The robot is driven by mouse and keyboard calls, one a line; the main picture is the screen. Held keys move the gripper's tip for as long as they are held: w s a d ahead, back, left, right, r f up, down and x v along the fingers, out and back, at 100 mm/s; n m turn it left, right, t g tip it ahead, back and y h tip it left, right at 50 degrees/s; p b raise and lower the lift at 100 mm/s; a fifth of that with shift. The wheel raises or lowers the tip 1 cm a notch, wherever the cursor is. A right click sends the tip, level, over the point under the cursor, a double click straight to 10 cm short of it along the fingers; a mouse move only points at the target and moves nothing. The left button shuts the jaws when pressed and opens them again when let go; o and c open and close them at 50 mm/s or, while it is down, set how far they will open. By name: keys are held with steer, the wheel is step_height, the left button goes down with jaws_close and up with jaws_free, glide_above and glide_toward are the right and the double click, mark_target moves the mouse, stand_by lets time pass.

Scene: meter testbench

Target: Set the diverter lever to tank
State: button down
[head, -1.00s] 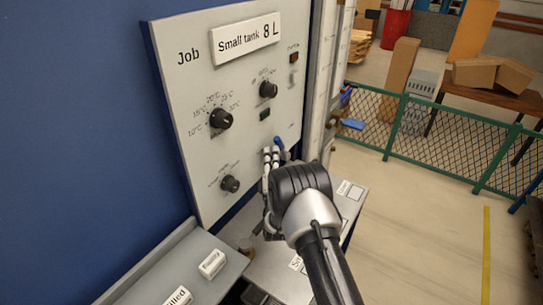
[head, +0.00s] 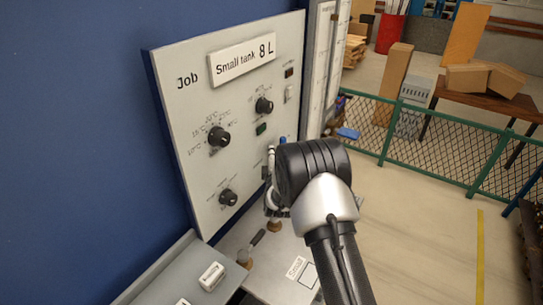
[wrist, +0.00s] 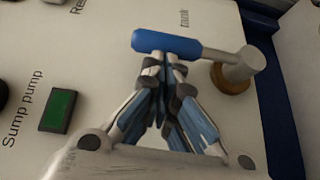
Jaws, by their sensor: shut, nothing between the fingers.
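The diverter lever has a blue handle (wrist: 165,43) on a grey arm, with a round grey hub and brass-coloured base (wrist: 232,78) at the right of the wrist view. The handle points left there, away from the hub. In the head view only a bit of the blue handle (head: 283,140) shows, upright above my wrist. My gripper (wrist: 165,70) is shut and empty, its fingertips right beside the handle's near side; I cannot tell whether they touch. In the head view, my wrist hides most of the lever. A small blurred label (wrist: 184,18), perhaps "tank", is beside the handle.
The grey panel (head: 205,110) carries several black knobs and a "Small tank 8 L" plate (head: 241,60). A green sump pump button (wrist: 58,111) is left of my fingers. A bench (head: 255,275) with a dark-handled valve is below. A green fence (head: 440,150) stands right.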

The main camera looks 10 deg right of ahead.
mark_target(285, 142)
steer(key=w+d+m+g, duration=0.1)
steer(key=g, duration=0.1)
steer(key=w+d+r+m+g, duration=0.1)
steer(key=w+d, duration=0.1)
steer(key=shift+w+d+g+y, duration=0.1)
steer(key=shift+w+g+y, duration=0.2)
steer(key=shift+g+y, duration=0.1)
steer(key=shift+w+d, duration=0.35)
steer(key=shift+w, duration=0.15)
